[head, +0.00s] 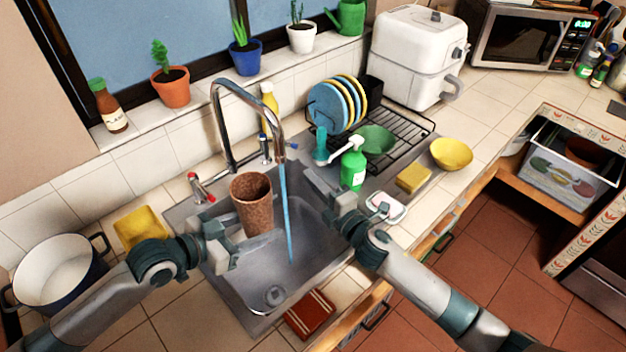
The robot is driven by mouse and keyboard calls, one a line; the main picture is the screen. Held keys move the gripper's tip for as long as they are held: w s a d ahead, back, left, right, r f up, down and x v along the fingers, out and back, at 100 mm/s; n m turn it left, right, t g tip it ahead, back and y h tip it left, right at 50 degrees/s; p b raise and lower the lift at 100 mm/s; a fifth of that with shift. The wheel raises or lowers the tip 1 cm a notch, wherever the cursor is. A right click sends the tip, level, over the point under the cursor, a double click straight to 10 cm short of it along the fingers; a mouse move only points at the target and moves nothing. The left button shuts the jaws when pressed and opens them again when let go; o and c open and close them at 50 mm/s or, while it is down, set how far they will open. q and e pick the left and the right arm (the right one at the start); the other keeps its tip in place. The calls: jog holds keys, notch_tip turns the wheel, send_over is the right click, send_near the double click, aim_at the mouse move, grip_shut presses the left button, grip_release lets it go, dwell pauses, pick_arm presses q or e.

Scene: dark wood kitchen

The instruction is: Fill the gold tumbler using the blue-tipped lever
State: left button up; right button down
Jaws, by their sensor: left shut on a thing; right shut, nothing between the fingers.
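The tumbler (252,205), speckled copper-brown rather than clearly gold, is upright over the left part of the sink. My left gripper (240,238) is shut on it from the lower left; the fingertips are partly hard to make out. A blue water stream (286,215) falls from the tall chrome faucet (219,110) to the right of the tumbler, down into the sink. The blue-tipped lever (293,147) is at the faucet's right, and a red-tipped lever (201,187) is at its left. My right gripper (306,183) is shut and empty, right of the stream and below the blue-tipped lever.
The steel sink (245,290) is below both grippers. A green soap bottle (353,166), yellow sponge (413,179) and dish rack (400,125) stand to the right. A white pot (60,272) and yellow dish (140,228) are at left. A red cloth (310,314) lies in front.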

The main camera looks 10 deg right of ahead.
jog(key=c, duration=1.9)
grip_release()
jog(key=shift+o, duration=0.5)
jog(key=shift+w+a+r, duration=0.1)
jog(key=shift+w+r, duration=0.15)
jog(key=shift+r, duration=0.05)
jog(key=w+a+r+m+h, duration=0.2)
jog(key=w+r+m, duration=0.4)
jog(key=w+r, duration=0.15)
jog(key=w+d+m+g+h, duration=0.45)
jog(key=w+m, duration=0.25)
jog(key=w, duration=0.3)
jog(key=s+a+r+n+g+y, duration=0.1)
jog(key=s+a+r+g+y, duration=0.1)
jog(key=s+r+g, duration=0.3)
jog(key=s+a+g, duration=0.1)
jog(key=g, duration=0.3)
jog(key=shift+r+n, duration=0.3)
jog(key=shift+r, duration=0.1)
jog(key=shift+a+f, duration=0.1)
